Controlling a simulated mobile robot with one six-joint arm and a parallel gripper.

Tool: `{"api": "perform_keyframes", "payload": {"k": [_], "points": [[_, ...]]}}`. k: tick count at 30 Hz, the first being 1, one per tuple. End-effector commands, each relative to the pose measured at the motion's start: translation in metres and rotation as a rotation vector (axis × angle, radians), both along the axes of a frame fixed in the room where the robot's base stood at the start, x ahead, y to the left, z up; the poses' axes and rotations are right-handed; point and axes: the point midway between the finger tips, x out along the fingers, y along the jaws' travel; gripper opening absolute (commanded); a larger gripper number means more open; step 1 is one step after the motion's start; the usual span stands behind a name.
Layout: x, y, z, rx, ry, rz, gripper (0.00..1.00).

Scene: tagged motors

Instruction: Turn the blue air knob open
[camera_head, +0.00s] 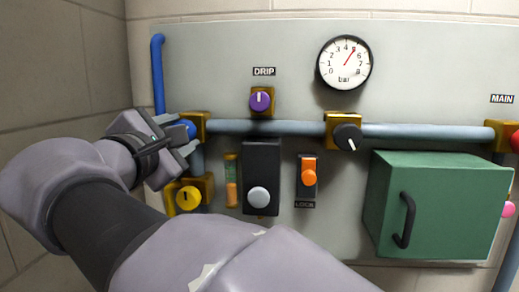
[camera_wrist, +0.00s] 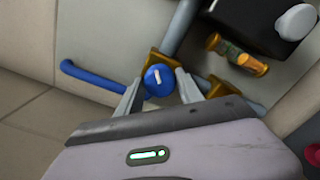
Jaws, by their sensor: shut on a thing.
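The blue air knob (camera_head: 189,129) sits on a brass valve block (camera_head: 201,121) at the left end of the horizontal pipe in the head view. It also shows in the wrist view (camera_wrist: 159,78), round, with a short white mark on its face. My gripper (camera_head: 178,136) reaches it from the left in the head view. In the wrist view my gripper's two fingers (camera_wrist: 160,90) stand on either side of the knob and are shut on it. Part of the knob's left side is hidden by my gripper in the head view.
A yellow knob (camera_head: 188,198) is close below my gripper. A purple knob (camera_head: 261,100), a black knob (camera_head: 347,137) and an orange switch (camera_head: 309,176) are to the right. A blue pipe (camera_head: 157,75) rises just left of the blue knob. A green box (camera_head: 440,205) juts out at right.

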Motion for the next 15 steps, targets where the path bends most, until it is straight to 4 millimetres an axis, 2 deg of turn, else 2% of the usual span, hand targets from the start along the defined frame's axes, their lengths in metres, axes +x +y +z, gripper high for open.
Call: {"api": "perform_keyframes", "payload": {"k": [1, 15], "points": [[0.0001, 0.0, -0.0053, 0.042, -0.003, 0.0, 0.03], [0.0, 0.0001, -0.0031, 0.445, -0.035, 0.0, 0.03]]}}
